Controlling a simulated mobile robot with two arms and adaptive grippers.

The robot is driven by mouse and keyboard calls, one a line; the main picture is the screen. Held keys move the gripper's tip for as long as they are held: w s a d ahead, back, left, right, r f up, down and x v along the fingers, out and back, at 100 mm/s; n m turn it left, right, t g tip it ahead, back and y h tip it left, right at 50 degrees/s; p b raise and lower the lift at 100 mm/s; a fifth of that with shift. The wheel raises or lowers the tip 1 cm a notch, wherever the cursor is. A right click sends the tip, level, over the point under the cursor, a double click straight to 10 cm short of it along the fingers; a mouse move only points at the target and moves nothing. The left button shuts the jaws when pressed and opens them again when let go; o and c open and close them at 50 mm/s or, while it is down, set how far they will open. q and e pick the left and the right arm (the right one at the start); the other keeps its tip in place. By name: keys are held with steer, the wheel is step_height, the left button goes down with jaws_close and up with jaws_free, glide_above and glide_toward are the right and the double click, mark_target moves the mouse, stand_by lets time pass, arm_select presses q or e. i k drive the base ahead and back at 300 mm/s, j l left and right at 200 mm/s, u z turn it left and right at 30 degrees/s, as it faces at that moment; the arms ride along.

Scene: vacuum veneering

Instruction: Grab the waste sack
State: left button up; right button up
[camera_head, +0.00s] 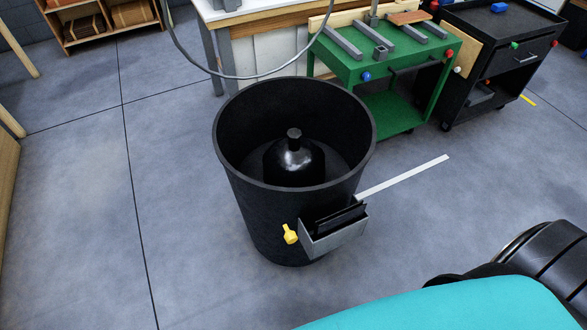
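A black waste sack (294,160) with a tied neck sits upright inside a large black bin (247,210). The neck stands up near the middle of the bin's opening, below the rim. The lower part of the sack is partly hidden by the bin's front wall. Neither gripper shows in the head view. Part of my own arm or body, turquoise and black, shows at the lower right.
A grey metal holder (334,236) and a yellow piece (290,234) are on the bin's front. A light strip (404,177) sticks out to the right. A green cart (400,108) and a black cart (497,60) stand behind. The floor left of the bin is clear.

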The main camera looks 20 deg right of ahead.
mark_target(294, 160)
steer(key=z, duration=0.7)
